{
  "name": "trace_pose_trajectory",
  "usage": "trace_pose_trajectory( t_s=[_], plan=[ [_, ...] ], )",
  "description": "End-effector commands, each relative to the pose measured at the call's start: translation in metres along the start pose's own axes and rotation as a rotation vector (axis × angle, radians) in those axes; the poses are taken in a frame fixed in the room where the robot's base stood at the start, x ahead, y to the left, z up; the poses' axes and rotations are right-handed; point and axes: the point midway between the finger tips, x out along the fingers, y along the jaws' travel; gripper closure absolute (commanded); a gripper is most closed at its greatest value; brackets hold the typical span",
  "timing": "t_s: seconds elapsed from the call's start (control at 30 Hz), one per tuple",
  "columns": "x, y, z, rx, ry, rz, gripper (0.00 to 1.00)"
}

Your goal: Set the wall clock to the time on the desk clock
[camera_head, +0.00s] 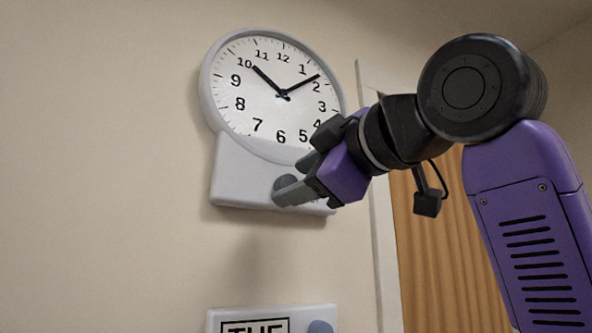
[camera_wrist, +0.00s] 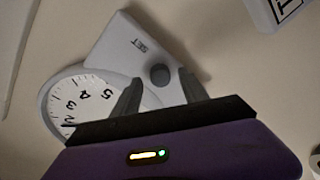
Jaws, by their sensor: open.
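The round white wall clock (camera_head: 245,115) hangs at upper centre in the head view. One hand points near 10, the other between 1 and 2. A white box below its dial carries a round grey knob (camera_head: 283,183). The wrist view shows the knob (camera_wrist: 160,75) beside the word SET, with part of the clock dial (camera_wrist: 90,100) at left. My gripper (camera_head: 289,181) is open at the box. In the wrist view the knob appears between its fingertips (camera_wrist: 158,77); contact cannot be told. The desk clock is not in view.
A white panel (camera_head: 270,313) with a framed text beginning THE and a blue-grey knob is on the wall below, cut off by the frame. A wooden door (camera_head: 425,270) with a pale frame is behind my arm. The wall left of the clock is bare.

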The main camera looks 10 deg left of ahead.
Motion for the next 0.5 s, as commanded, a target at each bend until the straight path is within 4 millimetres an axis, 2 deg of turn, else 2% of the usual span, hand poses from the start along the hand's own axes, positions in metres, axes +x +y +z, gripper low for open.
trace_pose_trajectory(
  t_s=[0.13,0.4,0.5],
  plan=[
    [0.0093,0.0001,-0.0001,0.001,0.0,0.0,0.49],
    [0.0105,-0.0006,0.0005,0.0,0.0,0.001,0.49],
    [0.0103,-0.0005,0.0004,0.0,0.0,0.001,0.68]
  ],
)
